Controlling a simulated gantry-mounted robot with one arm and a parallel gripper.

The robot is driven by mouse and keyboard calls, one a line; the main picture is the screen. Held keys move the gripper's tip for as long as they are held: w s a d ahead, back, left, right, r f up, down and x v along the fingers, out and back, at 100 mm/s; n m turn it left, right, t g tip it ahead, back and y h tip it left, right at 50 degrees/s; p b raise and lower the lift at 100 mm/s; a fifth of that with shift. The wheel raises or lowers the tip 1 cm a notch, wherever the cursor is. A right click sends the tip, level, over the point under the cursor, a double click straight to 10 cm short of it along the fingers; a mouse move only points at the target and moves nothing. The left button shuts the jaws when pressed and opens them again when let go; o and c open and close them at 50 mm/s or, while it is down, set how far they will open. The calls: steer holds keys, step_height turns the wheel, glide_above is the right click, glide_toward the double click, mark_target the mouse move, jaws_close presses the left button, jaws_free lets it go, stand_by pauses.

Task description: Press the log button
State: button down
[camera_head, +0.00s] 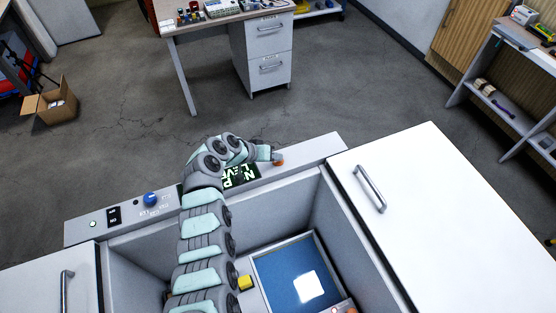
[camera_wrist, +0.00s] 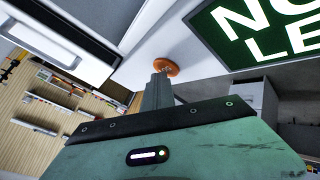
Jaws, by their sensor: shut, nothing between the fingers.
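A round orange button (camera_head: 279,162) sits near the right end of the light grey control panel (camera_head: 316,149). It also shows in the wrist view (camera_wrist: 168,66), with small dark marks on it too small to read; I cannot read a log label. My gripper (camera_head: 268,154) is shut and empty, its fingertips right beside the orange button. In the wrist view my fingertips (camera_wrist: 161,79) overlap the lower edge of the button; I cannot tell whether they touch it. A green-and-white display (camera_head: 241,176) is left of the button, partly hidden by my arm.
A blue knob (camera_head: 150,199) and a black switch block (camera_head: 114,215) are on the panel's left part. In front of the panel is a recess holding a blue-floored tray (camera_head: 282,268) and a yellow block (camera_head: 245,282). A white lid with a handle (camera_head: 370,188) lies at right.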

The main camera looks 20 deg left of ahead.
mark_target(276, 162)
stand_by(0.4)
steer(key=shift+d+r+p, duration=0.1)
steer(key=shift+r+p, duration=0.35)
steer(key=shift+r, duration=0.35)
steer(key=shift+r+p, duration=1.3)
steer(key=shift+r, duration=1.25)
